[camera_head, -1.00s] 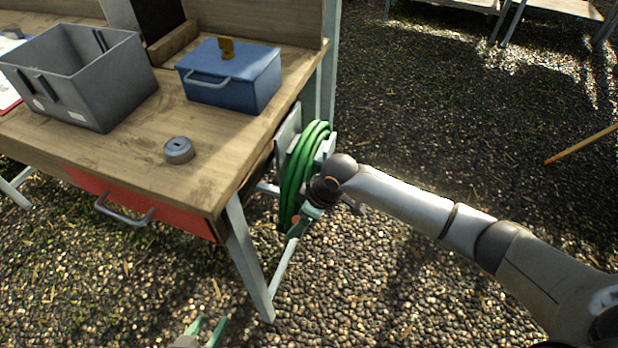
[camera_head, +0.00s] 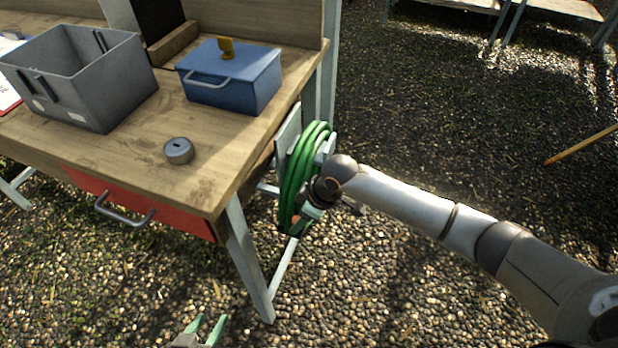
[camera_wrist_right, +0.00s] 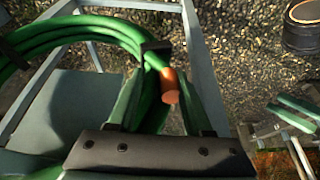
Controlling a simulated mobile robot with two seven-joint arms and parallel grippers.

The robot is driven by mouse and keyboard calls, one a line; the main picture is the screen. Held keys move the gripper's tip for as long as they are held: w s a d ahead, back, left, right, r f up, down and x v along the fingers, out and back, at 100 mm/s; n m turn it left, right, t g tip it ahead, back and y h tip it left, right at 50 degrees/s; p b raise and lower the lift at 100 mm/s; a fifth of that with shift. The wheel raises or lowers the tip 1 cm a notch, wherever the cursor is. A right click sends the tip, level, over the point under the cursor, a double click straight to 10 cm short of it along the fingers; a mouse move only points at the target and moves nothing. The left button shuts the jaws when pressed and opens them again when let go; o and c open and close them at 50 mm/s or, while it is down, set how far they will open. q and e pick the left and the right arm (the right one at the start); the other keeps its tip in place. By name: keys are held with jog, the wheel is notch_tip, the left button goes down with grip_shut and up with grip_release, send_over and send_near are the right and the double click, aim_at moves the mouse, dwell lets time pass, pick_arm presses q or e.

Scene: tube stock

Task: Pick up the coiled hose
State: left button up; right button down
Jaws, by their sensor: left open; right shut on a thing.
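The coiled green hose (camera_head: 297,175) hangs on a grey holder at the right end of the workbench. My right gripper (camera_head: 302,220) is at the lower right part of the coil, shut on the hose; the wrist partly covers the coil. In the right wrist view the hose (camera_wrist_right: 85,28) curves in from the upper left to between my right gripper's fingers (camera_wrist_right: 165,85), with an orange end piece there. My left gripper (camera_head: 205,328) is open and empty at the bottom edge of the head view, low over the gravel.
The workbench (camera_head: 110,160) carries a grey bin (camera_head: 85,100), a blue lidded box (camera_head: 230,85) and a small grey round piece (camera_head: 178,151). A red drawer (camera_head: 150,212) is in its front. Open gravel lies to the right, with a thin stick (camera_head: 582,144).

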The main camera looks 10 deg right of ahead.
pick_arm(q)
jog(key=shift+s, duration=0.1)
pick_arm(e)
jog(key=shift+a, duration=0.1)
dwell(0.3)
pick_arm(q)
jog(key=shift+s+f, duration=0.15)
jog(key=shift+s, duration=0.05)
pick_arm(e)
jog(key=shift+w+r, duration=0.1)
jog(key=shift+r, duration=0.1)
